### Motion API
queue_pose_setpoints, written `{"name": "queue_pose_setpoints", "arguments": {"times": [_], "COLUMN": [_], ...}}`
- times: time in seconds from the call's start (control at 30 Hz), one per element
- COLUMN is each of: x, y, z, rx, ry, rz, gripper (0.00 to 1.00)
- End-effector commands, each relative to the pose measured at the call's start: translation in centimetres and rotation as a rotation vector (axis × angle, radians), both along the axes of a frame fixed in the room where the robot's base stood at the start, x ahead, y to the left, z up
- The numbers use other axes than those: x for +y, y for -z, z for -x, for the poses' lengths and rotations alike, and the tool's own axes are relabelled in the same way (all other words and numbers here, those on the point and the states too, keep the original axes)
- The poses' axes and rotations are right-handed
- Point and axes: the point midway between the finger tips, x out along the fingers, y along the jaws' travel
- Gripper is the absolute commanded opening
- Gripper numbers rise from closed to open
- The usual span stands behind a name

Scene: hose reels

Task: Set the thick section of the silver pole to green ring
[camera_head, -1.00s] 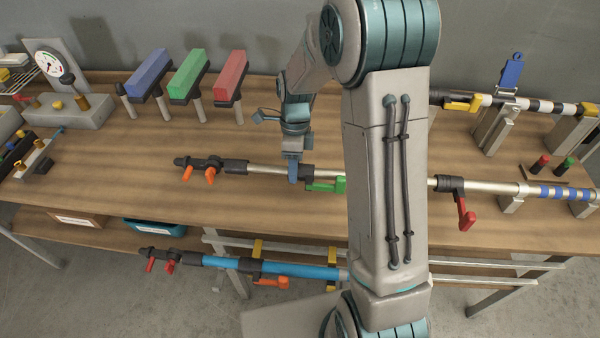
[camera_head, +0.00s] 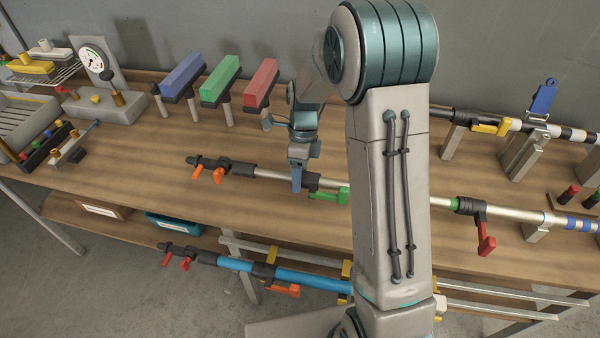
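The silver pole (camera_head: 400,196) lies lengthwise above the table. Its left end has a dark grip with orange levers (camera_head: 208,174). A dark collar with a green lever (camera_head: 330,194) sits mid-pole. Further right is a dark clamp with a red lever (camera_head: 485,240), and a green ring (camera_head: 455,204) shows just left of that clamp. The thicker silver part (camera_head: 515,214) runs right to blue bands (camera_head: 578,223). My gripper (camera_head: 297,182) is on the pole just left of the green-lever collar and appears shut on it. My arm hides part of the pole.
A second pole with a yellow lever (camera_head: 490,128) rests on metal stands behind. A blue pole (camera_head: 313,279) lies lower in front. Blue, green and red blocks (camera_head: 261,82) stand at the back. The tabletop (camera_head: 140,165) at left is mostly clear.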

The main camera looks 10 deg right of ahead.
Motion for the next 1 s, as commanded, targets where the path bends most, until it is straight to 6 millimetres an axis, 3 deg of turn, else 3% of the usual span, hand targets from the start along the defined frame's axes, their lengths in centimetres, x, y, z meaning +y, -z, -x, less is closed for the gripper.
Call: {"name": "queue_pose_setpoints", "arguments": {"times": [0.27, 0.7, 1.0], "x": [-0.2, -1.1, -1.4], "y": [-1.5, -10.5, -13.3], "z": [-0.5, -2.7, -3.3], "rx": [-0.004, -0.004, 0.000], "ry": [-0.001, 0.000, 0.000], "rz": [0.000, 0.001, 0.000], "gripper": [0.60, 0.60, 0.60]}}
